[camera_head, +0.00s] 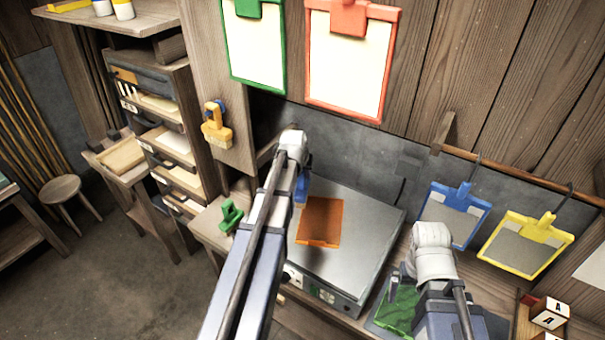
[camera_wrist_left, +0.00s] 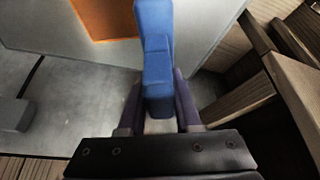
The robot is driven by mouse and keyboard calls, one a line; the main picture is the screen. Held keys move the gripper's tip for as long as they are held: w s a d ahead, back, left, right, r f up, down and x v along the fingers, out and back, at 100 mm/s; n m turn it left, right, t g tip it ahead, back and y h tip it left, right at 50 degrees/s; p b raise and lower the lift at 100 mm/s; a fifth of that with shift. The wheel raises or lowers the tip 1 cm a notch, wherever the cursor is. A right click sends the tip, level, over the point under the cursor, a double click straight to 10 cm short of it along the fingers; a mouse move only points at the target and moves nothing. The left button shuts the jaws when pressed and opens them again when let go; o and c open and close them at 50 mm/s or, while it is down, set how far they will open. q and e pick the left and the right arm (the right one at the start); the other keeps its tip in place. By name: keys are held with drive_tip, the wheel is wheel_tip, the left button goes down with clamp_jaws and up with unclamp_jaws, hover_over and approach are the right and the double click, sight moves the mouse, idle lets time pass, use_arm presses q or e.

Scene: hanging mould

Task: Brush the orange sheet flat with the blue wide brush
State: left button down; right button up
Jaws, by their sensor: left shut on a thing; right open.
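The orange sheet (camera_head: 320,221) lies on the grey flat-topped box (camera_head: 352,230); part of the sheet also shows at the top of the left wrist view (camera_wrist_left: 105,18). My left gripper (camera_wrist_left: 158,105) is shut on the blue wide brush (camera_wrist_left: 154,50). In the head view the brush (camera_head: 302,188) shows as a small blue patch beside the sheet's upper left corner, mostly hidden by my left arm. I cannot tell whether its bristles touch anything. My right gripper (camera_head: 396,285) is open at the lower right, near a green sheet (camera_head: 399,308) on a dark plate.
A green tool (camera_head: 231,214) stands left of the grey box. A yellow brush (camera_head: 216,130) hangs on the post. Blue (camera_head: 453,214) and yellow (camera_head: 526,245) framed screens hang from a rail at right. Lettered blocks (camera_head: 549,312) sit at the lower right.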

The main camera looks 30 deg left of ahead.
use_arm(q)
drive_tip(key=shift+r+p, duration=0.35)
drive_tip(key=shift+r, duration=0.4)
use_arm(e)
drive_tip(key=shift+r, duration=0.75)
use_arm(q)
wheel_tip(320, 180, up, 3)
drive_tip(key=p, duration=0.3)
drive_tip(key=shift+s, duration=0.15)
use_arm(e)
wheel_tip(320, 180, up, 3)
use_arm(q)
drive_tip(key=shift+s+f, duration=0.1)
use_arm(e)
drive_tip(key=shift+s, duration=0.1)
